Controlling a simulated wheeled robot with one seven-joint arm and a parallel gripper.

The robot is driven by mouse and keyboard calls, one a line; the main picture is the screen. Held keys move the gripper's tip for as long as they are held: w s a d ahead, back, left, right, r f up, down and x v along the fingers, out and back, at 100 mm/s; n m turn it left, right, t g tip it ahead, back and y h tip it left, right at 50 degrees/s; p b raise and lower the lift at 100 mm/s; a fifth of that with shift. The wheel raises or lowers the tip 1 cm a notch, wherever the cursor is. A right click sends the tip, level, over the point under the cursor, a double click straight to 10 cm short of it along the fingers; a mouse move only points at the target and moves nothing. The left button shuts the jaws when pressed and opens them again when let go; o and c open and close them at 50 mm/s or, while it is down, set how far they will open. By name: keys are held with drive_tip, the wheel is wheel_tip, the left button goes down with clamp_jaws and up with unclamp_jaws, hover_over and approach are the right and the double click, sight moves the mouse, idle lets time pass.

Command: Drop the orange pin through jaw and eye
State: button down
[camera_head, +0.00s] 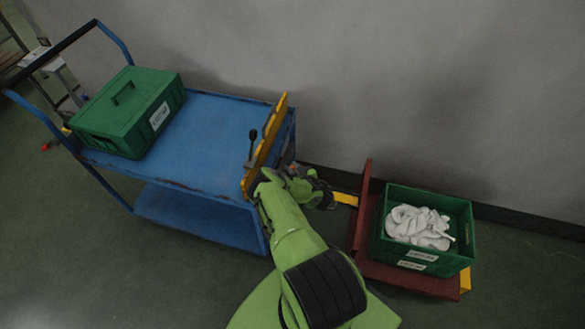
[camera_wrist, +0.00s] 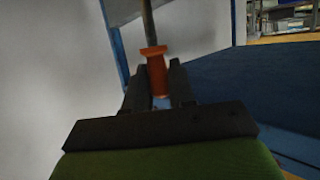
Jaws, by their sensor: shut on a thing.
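In the wrist view the orange pin (camera_wrist: 156,72) has a flanged orange grip and a grey metal shaft pointing up the picture. My gripper (camera_wrist: 157,84) is shut on the orange grip, one dark finger on each side. In the head view my gripper (camera_head: 322,191) is at the right end of the blue cart (camera_head: 215,130), beside the yellow drawbar (camera_head: 345,199) of the dark red trolley (camera_head: 365,225). My arm and gripper cover the coupling place there. I cannot make out jaw, eye or pin in the head view.
A green lidded box (camera_head: 125,110) stands on the blue cart. A yellow bar (camera_head: 265,145) with a black lever (camera_head: 252,143) rises at the cart's right end. A green crate (camera_head: 445,263) with white socks (camera_head: 418,227) sits on the trolley. A grey wall (camera_head: 430,90) stands behind.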

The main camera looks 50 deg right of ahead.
drive_tip(key=shift+f+b, duration=2.4)
drive_tip(key=shift+f, duration=0.8)
drive_tip(key=c, duration=0.9)
unclamp_jaws()
drive_tip(key=shift+o, duration=0.2)
drive_tip(key=p+v, duration=0.4)
drive_tip(key=v, duration=1.1)
drive_tip(key=shift+s+r+p, duration=0.2)
drive_tip(key=shift+s+p, duration=0.1)
drive_tip(key=shift+s, duration=0.05)
